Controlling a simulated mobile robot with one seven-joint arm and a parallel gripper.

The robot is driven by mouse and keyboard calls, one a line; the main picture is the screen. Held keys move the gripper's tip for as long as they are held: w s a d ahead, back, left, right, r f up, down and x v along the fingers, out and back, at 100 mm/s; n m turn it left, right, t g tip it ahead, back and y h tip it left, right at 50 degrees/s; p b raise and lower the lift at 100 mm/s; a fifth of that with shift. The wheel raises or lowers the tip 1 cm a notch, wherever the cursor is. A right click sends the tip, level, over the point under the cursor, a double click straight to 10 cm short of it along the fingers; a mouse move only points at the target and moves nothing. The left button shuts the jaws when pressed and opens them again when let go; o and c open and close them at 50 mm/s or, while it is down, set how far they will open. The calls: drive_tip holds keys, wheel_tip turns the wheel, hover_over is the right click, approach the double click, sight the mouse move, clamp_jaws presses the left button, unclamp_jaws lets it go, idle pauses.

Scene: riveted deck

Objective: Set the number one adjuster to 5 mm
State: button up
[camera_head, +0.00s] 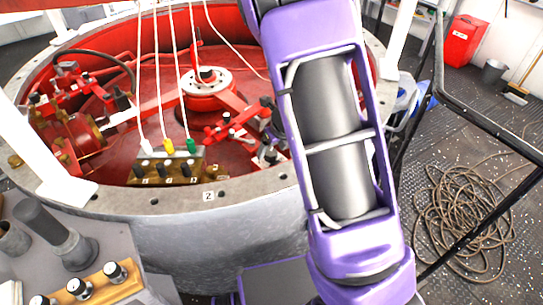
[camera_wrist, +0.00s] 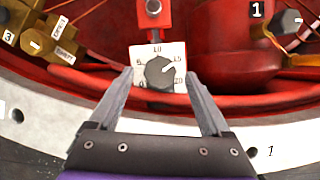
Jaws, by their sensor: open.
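In the wrist view a white dial plate marked 5, 10, 15 and 20 (camera_wrist: 140,52) hangs below a red bracket. A number 1 is on the pale rim (camera_wrist: 269,152) at lower right. My gripper (camera_wrist: 160,79) is open, its two fingers on either side of the dial plate, with nothing held. Whether the fingertips are level with the knob in depth cannot be told. In the head view my purple arm hides this dial.
A red housing with another label 1 (camera_wrist: 257,9) and a dark knob (camera_wrist: 290,21) are at upper right in the wrist view. Brass fittings (camera_wrist: 50,45) are at left. In the head view, a brass block with several cables (camera_head: 165,167) stands inside the round rim (camera_head: 240,187).

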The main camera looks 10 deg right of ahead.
drive_tip(key=shift+x, duration=0.9)
drive_tip(key=shift+c, duration=0.2)
clamp_jaws()
